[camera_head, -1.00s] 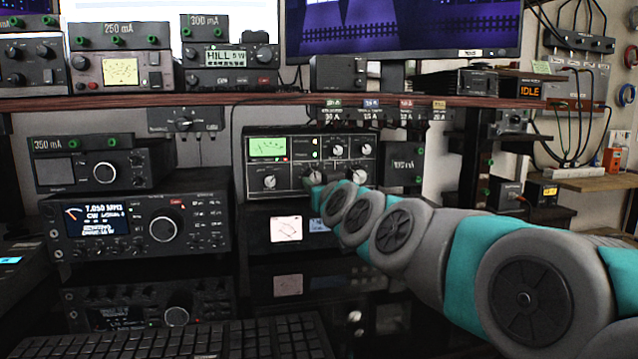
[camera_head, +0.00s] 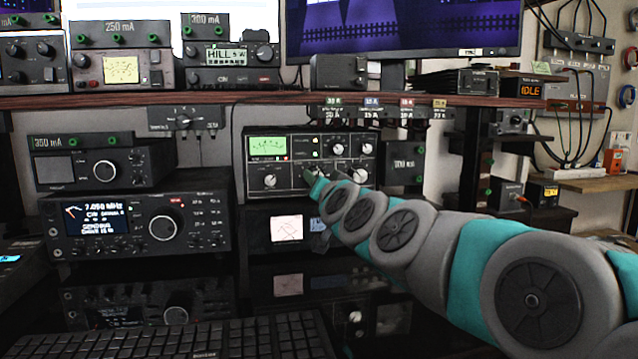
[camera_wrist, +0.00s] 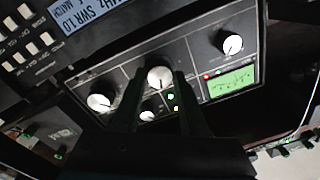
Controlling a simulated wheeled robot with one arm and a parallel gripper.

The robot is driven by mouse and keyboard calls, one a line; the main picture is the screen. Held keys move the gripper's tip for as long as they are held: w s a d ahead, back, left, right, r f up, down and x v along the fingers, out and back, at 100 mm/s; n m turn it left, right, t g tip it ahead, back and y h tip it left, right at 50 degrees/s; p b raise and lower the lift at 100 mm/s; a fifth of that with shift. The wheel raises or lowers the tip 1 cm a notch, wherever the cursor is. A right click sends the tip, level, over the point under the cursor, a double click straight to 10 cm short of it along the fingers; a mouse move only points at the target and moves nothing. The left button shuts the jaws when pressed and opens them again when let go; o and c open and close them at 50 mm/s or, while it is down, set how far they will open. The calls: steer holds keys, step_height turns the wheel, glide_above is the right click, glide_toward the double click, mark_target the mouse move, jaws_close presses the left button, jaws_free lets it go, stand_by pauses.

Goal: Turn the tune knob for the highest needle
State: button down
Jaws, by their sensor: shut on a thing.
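The tuner (camera_head: 288,193) is a dark box in the middle of the rack, with a green-lit needle meter (camera_head: 268,147) at its upper left. The needle's exact reading is too small to tell. The tuner has several pale knobs; their labels are not readable. My gripper (camera_head: 312,176) is at the lower middle knob and hides most of it in the head view. In the wrist view, which is turned over, the fingers straddle that lower middle knob (camera_wrist: 160,77) and are shut on it. The lower left knob (camera_wrist: 230,42) and lower right knob (camera_wrist: 100,102) stand free.
A large radio (camera_head: 137,225) stands left of the tuner. A small dark box (camera_head: 404,163) is close on the right. Above runs a brown shelf (camera_head: 225,98) with meters and a monitor. A keyboard (camera_head: 170,340) lies in front, below my arm's height.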

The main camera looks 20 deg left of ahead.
steer(key=shift+m, duration=0.4)
steer(key=shift+c, duration=2.2)
jaws_free()
steer(key=v, duration=0.7)
steer(key=shift+s+d, duration=0.2)
steer(key=shift+s, duration=0.15)
steer(key=shift+f, duration=0.1)
